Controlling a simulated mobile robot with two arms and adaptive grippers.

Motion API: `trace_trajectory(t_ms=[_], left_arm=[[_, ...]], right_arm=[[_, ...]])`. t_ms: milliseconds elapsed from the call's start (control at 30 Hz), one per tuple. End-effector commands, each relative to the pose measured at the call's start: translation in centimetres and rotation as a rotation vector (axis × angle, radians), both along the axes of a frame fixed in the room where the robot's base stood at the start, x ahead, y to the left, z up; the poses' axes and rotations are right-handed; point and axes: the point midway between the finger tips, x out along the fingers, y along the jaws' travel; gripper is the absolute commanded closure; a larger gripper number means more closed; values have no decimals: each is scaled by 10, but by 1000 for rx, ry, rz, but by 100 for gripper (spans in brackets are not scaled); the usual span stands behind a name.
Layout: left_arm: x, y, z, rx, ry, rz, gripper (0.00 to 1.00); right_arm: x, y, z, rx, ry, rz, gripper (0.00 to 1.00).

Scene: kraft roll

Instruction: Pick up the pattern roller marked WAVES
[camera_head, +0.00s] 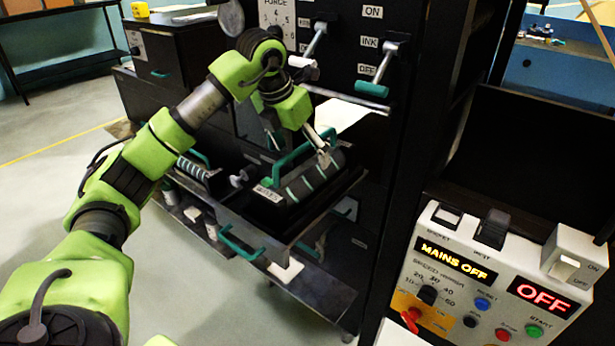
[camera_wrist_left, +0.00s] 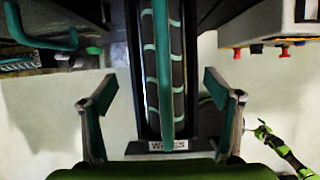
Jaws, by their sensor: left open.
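The pattern roller marked WAVES (camera_head: 315,178) lies in an open black drawer in the head view. It is dark with pale teal bands and has a teal handle bar (camera_head: 291,165) along it. In the left wrist view, the roller and handle run between the two spread fingers (camera_wrist_left: 161,88). A small green arm at the lower right there looks like my right arm; its jaws (camera_wrist_left: 262,131) are too small to judge.
The drawer's teal pull (camera_head: 241,247) sticks out in front. Levers with teal grips (camera_head: 372,89) hang above right. A control panel (camera_head: 490,285) reading MAINS OFF stands at the lower right. Open floor lies left.

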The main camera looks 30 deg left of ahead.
Motion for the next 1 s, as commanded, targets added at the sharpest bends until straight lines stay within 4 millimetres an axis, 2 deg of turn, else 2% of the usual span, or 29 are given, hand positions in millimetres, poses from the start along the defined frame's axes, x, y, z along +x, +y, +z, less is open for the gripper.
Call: trace_trajectory(t_ms=[133,333,633,667,933,1000], left_arm=[[5,-3,-16,0,5,-1,18],[16,-6,-41,-2,3,-1,18],[18,-6,-47,-1,0,0,18],[18,-6,-47,-1,0,0,23],[18,-6,-47,-1,0,0,93],[20,-6,-43,-3,-10,-1,94]], right_arm=[[11,2,10,3,-17,0,7],[12,5,17,7,-19,0,7],[11,14,16,17,-17,-1,7],[11,14,16,17,-17,-1,7],[7,11,16,14,-11,0,7],[7,10,16,12,-11,1,7]])
